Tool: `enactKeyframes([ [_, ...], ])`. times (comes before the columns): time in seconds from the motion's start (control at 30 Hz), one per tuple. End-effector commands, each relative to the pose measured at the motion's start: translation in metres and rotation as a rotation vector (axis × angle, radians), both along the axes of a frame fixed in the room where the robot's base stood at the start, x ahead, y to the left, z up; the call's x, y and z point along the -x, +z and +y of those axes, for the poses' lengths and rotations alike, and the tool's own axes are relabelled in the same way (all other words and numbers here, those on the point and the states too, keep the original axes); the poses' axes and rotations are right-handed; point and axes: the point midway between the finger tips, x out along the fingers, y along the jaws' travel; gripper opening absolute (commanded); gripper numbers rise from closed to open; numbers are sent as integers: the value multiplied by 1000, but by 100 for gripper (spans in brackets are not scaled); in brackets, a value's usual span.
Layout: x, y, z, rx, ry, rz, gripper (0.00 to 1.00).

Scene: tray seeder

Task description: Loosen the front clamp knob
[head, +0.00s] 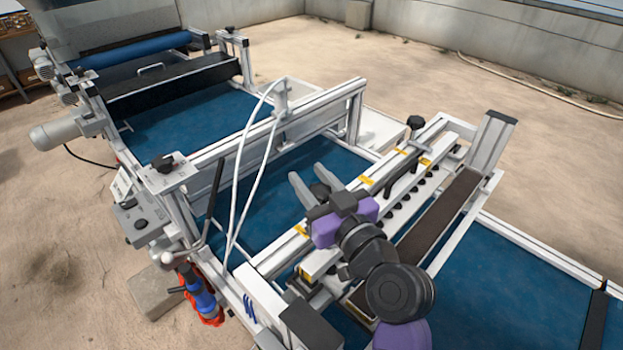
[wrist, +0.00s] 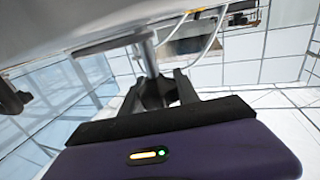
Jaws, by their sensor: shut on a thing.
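My gripper (head: 307,173) reaches over the blue belt with its two grey fingers around a small black knob (head: 320,190), beside the white rail with yellow marks. In the wrist view, my gripper (wrist: 156,82) is shut on the black knob (wrist: 154,93). A silver post (wrist: 148,55) meets the knob there. The fingers and my purple gripper body hide part of the knob and the clamp around it. I cannot tell how tight the knob is.
A similar black knob (head: 415,122) stands at the rail's far end, near a black handle (head: 404,172). A white cross frame (head: 265,125) with white hoses (head: 234,200) stands to the left. A grey motor (head: 55,134) is further left. Bare floor (head: 560,150) lies beyond the machine.

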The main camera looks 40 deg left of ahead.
Motion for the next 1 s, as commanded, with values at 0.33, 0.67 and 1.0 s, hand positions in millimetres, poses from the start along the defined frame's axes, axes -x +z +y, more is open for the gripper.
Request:
enactKeyframes([
  [0.33, 1, -7, 0, -1, 91, -3, 0],
  [0.67, 6, -8, 1, 0, 265, -3, 0],
  [1.0, 11, -5, 1, 1, 427, -2, 0],
])
